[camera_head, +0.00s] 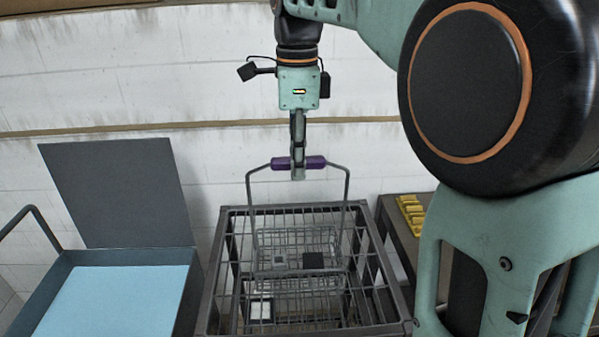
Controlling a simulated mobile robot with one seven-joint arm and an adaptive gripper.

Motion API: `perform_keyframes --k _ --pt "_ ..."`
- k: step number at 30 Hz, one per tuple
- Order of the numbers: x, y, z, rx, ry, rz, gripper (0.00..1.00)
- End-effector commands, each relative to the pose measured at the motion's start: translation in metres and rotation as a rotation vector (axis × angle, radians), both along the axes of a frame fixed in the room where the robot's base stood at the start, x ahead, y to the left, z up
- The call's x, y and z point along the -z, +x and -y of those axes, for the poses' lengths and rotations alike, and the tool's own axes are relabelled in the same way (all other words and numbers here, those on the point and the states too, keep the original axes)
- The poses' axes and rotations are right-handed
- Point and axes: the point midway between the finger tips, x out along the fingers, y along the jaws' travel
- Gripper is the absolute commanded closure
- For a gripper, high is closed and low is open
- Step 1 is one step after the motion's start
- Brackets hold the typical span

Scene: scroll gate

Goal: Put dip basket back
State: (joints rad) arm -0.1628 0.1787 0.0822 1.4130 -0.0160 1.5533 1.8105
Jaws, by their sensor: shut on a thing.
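My gripper (298,172) is shut on the purple grip of the dip basket's handle (315,162), above the dark metal rack (213,270). The dip basket (256,240) is a grey wire basket hanging upright below its tall handle. It shows inside the outline of the rack, with a dark square piece (313,260) and a small light piece (279,259) in it. Bars overlap, so I cannot tell whether the basket rests on anything. A blue-filled tank (120,300) with its dark lid (117,195) raised stands at the left.
Another wire basket part with a white square piece (261,310) shows lower in the rack. A dark table (400,232) at the right bears several yellow pieces (411,212). A pale wall (200,75) stands close behind. My arm covers the right side.

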Motion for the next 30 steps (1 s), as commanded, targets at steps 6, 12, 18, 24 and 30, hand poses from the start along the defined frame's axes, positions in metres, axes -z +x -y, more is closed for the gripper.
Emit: perform_keyframes --k 6,12,18,24,30 --pt "0.02 0.005 0.007 0.001 0.0 0.001 1.0" --pt "0.038 0.005 0.007 0.001 0.001 0.003 1.0" --pt "0.039 0.005 0.007 0.001 0.001 0.005 1.0" --pt "0.042 0.005 0.007 0.001 0.0 0.001 0.83" --pt "0.042 0.005 0.007 0.001 0.0 0.0 0.68"
